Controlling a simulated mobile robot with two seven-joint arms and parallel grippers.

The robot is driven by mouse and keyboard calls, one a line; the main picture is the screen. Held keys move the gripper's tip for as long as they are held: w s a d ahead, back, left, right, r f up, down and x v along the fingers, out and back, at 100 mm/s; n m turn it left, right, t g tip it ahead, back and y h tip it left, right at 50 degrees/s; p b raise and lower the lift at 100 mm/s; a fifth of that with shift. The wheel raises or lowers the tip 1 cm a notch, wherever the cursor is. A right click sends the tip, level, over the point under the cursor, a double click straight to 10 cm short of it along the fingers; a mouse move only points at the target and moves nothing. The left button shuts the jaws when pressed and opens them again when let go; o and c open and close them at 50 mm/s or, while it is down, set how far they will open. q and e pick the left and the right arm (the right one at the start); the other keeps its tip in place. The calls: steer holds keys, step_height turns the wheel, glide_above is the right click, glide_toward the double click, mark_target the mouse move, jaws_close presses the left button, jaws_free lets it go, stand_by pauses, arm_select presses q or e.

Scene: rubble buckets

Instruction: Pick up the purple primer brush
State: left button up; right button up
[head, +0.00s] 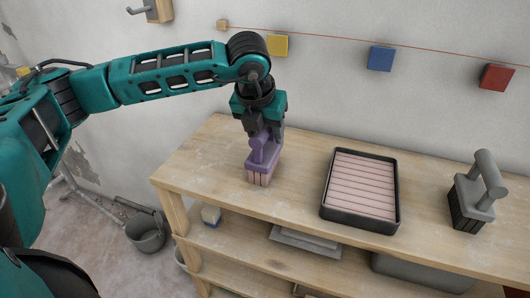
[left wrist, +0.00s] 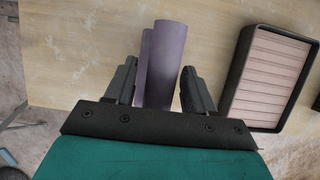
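The purple primer brush (head: 262,160) stands upright on the wooden bench near its left end, with pinkish bristles down on the top. My left gripper (head: 264,130) is right above it, pointing down, with its fingers around the upper handle. In the left wrist view the brush (left wrist: 163,62) lies between the two open fingers of my left gripper (left wrist: 160,88), with a gap visible on the right side and a smaller one on the left. Whether a finger touches the handle is hard to tell. My right gripper is not in view.
A black tray (head: 325,205) with a pink ribbed inside lies right of the brush. A grey brush (head: 478,198) stands at the far right. The bench (head: 205,165) is clear around the purple brush. Lower shelves hold a grey tray and other items; a bucket (head: 146,233) stands on the floor.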

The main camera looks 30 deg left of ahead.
arm_select(q)
jaws_close()
steer(key=shift+r, duration=0.15)
step_height(320, 180, up, 20)
steer(key=p, duration=0.2)
steer(key=shift+p, duration=0.35)
steer(key=shift+c, duration=1.8)
jaws_free()
jaws_close()
